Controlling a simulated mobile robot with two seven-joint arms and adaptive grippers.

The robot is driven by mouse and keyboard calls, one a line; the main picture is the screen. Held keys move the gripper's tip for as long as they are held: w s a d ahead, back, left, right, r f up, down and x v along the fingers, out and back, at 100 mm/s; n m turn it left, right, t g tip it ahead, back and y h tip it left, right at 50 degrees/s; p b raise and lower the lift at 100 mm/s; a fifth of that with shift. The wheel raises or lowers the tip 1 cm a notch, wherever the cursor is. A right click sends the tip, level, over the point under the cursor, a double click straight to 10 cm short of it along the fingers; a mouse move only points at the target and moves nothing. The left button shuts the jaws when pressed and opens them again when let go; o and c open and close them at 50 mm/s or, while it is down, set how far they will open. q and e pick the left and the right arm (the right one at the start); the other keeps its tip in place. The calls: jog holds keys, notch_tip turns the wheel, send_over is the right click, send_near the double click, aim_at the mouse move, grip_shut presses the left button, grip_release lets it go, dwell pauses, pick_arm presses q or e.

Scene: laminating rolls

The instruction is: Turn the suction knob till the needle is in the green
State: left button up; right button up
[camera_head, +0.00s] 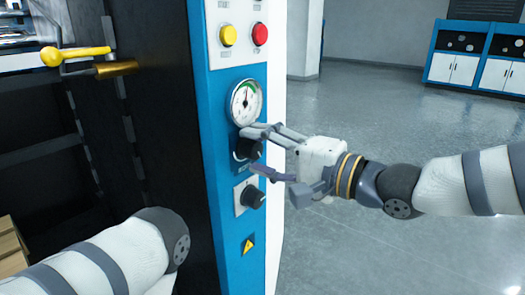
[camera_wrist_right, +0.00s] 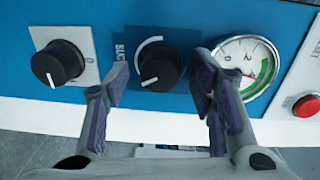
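The black suction knob (camera_head: 247,149) sits on the blue panel below the round gauge (camera_head: 245,102). My right gripper (camera_head: 250,150) is open at the knob, partly covering it in the head view. In the right wrist view the suction knob (camera_wrist_right: 160,66) lies between the two spread fingertips, with a visible gap on each side. The knob's white mark points down and left there. The gauge (camera_wrist_right: 246,68) has a green band along one side. In the head view its needle points roughly upward, near the band; whether it is inside is too small to tell. My left gripper is out of view.
Another black knob (camera_head: 252,196) sits below, on a white plate. A yellow button (camera_head: 228,36) and a red button (camera_head: 260,34) are above the gauge. A yellow-handled lever (camera_head: 75,55) is at left. Open grey floor (camera_head: 370,110) lies right of the panel.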

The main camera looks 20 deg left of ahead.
jog(key=v, duration=1.2)
jog(key=s+d+f+m+g+h+p, duration=0.15)
jog(key=s+f, duration=0.25)
jog(key=f, duration=0.5)
jog(key=s+d+f+h, duration=0.25)
jog(key=s+f, duration=0.25)
jog(key=f, duration=0.4)
jog(key=s+d+f+g+h+p, duration=0.1)
jog(key=s+f+h, duration=0.25)
jog(key=f, duration=0.55)
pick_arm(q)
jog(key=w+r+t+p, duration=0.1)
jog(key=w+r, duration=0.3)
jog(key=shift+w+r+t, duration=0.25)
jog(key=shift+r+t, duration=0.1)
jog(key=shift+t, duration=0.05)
pick_arm(e)
jog(key=s+d+f+n+g+h, duration=0.2)
jog(key=s+d+f+g+h, duration=0.1)
jog(key=s+d, duration=0.7)
jog(key=s+d+f+n+g+h, duration=0.2)
jog(key=s+d+f+h, duration=0.4)
jog(key=s, duration=1.1)
jog(key=d+f+g, duration=0.1)
jog(key=d, duration=0.3)
jog(key=shift+s+d, duration=0.25)
jog(key=shift+s, duration=0.05)
